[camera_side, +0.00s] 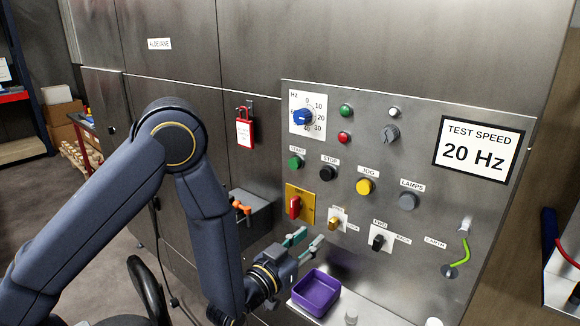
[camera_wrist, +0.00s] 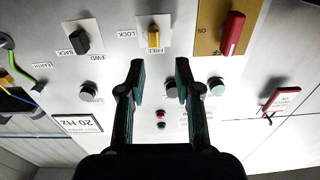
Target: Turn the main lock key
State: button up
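The red main handle (camera_side: 294,207) is on the yellow plate, beside the word ON in the wrist view.
A black FWD/BACK selector (camera_side: 377,242) is right of the key. A purple tray (camera_side: 316,292) is on the ledge below my gripper. A grey box (camera_side: 253,210) with an orange-handled item is on the left. A red padlock (camera_side: 244,130) hangs higher up. A green cable (camera_side: 461,256) loops at right.

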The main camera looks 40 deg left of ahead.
aim_at(331, 226)
jog(key=w, duration=0.7)
jog(key=shift+w+d+f, duration=0.2)
jog(key=shift+d+f, duration=0.1)
jog(key=shift+d, duration=0.05)
grip_shut()
jog(key=m, duration=0.3)
jog(key=shift+d, duration=0.1)
jog(key=m, duration=1)
jog(key=shift+m, duration=0.4)
jog(key=m, duration=0.4)
jog(key=shift+o, duration=1.2)
grip_release()
